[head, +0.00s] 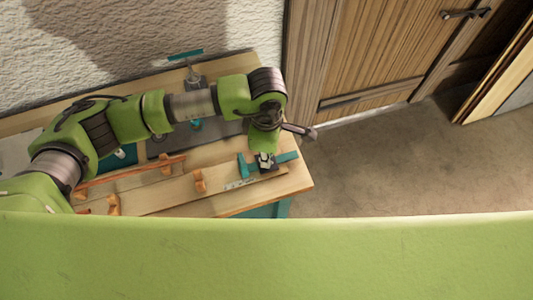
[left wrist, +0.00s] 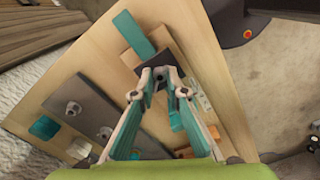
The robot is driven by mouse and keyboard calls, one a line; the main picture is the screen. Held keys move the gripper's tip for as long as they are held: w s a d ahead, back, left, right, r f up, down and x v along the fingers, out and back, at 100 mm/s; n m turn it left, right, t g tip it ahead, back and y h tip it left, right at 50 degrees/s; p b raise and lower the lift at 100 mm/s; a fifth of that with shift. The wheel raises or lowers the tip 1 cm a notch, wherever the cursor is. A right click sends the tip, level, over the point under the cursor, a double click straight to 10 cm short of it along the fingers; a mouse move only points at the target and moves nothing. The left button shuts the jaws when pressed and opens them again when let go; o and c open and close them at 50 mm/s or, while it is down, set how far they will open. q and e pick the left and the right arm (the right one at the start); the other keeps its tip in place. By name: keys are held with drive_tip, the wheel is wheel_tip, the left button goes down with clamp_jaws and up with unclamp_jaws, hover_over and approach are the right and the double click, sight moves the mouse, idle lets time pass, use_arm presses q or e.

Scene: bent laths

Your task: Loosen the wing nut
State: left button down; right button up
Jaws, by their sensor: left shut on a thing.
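My left gripper (head: 265,160) reaches down onto the front right part of the bench in the head view. In the left wrist view its fingertips (left wrist: 160,76) are closed in on a small dark piece, the wing nut (left wrist: 160,73), mostly hidden between them. Teal bars lie beside it: one (head: 287,156) to the right of the gripper and one (head: 245,168) to the left. My right gripper is in neither view.
The wooden bench (head: 225,208) carries a long pale lath (head: 165,195), a reddish bent strip (head: 130,173) and several orange-brown wooden blocks (head: 199,181). A dark plate (left wrist: 85,110) lies farther back. A wooden door (head: 375,50) and clear floor (head: 390,165) are to the right.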

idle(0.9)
use_arm(q)
drive_tip(key=c, duration=2)
unclamp_jaws()
wheel_tip(320, 180, up, 12)
drive_tip(key=shift+r, duration=0.1)
